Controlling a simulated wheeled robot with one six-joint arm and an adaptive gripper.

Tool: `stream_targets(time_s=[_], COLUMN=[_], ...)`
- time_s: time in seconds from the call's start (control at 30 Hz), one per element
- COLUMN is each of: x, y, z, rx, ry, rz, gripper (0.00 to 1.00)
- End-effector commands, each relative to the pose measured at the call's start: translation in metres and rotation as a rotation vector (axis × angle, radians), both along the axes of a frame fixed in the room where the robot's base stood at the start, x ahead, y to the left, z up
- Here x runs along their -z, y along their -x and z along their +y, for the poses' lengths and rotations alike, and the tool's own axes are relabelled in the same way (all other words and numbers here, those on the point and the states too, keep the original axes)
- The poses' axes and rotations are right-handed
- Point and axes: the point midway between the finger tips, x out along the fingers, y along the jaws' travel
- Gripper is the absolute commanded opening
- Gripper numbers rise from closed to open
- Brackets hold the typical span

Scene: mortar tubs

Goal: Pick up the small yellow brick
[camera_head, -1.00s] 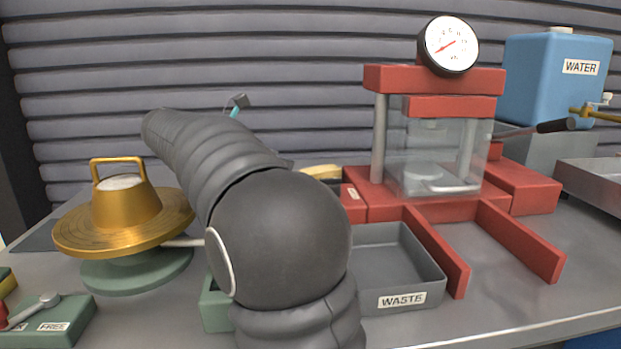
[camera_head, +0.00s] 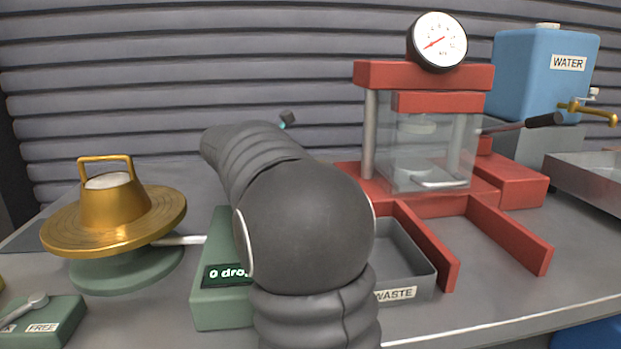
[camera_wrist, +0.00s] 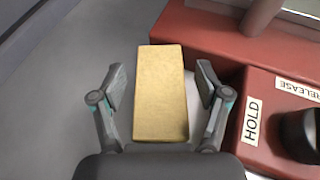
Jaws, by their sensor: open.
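The small yellow brick (camera_wrist: 161,92) shows in the wrist view, lying lengthwise between the two fingers of my gripper (camera_wrist: 160,85). The fingers stand open, one on each side of the brick, with a gap on both sides. I cannot tell how far below the fingertips the brick lies. In the head view my arm hides the brick and most of my gripper; only a small bit of a finger shows above the arm.
The red press (camera_head: 425,204) stands close to the brick's right; its HOLD/RELEASE block (camera_wrist: 265,120) is beside my right finger. A grey WASTE tray (camera_head: 408,270), a green box (camera_head: 215,300) and a brass flow table (camera_head: 75,232) stand nearby. Left of the brick is bare bench.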

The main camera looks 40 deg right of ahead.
Motion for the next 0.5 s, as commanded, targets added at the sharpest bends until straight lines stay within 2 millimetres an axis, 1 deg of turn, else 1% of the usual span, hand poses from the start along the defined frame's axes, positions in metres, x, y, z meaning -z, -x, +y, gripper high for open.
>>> stream_targets(time_s=[0.1, 0.3, 0.33, 0.37, 0.4, 0.47, 0.5], x=[0.0030, 0.0031, 0.0031, 0.0030, 0.0030, 0.0030, 0.0030], y=[0.0012, 0.0010, 0.0010, 0.0010, 0.0010, 0.0010, 0.0010], z=[-0.0062, -0.0066, -0.0066, -0.0067, -0.0066, -0.0066, -0.0066], rx=[0.001, 0.000, 0.000, 0.000, 0.000, 0.000, 0.000], ry=[0.000, 0.000, 0.000, 0.000, 0.000, 0.000, 0.000], rz=[0.000, 0.000, 0.000, 0.000, 0.000, 0.000, 0.000], gripper=[0.75, 0.75, 0.72, 0.65, 0.55, 0.40, 0.30])
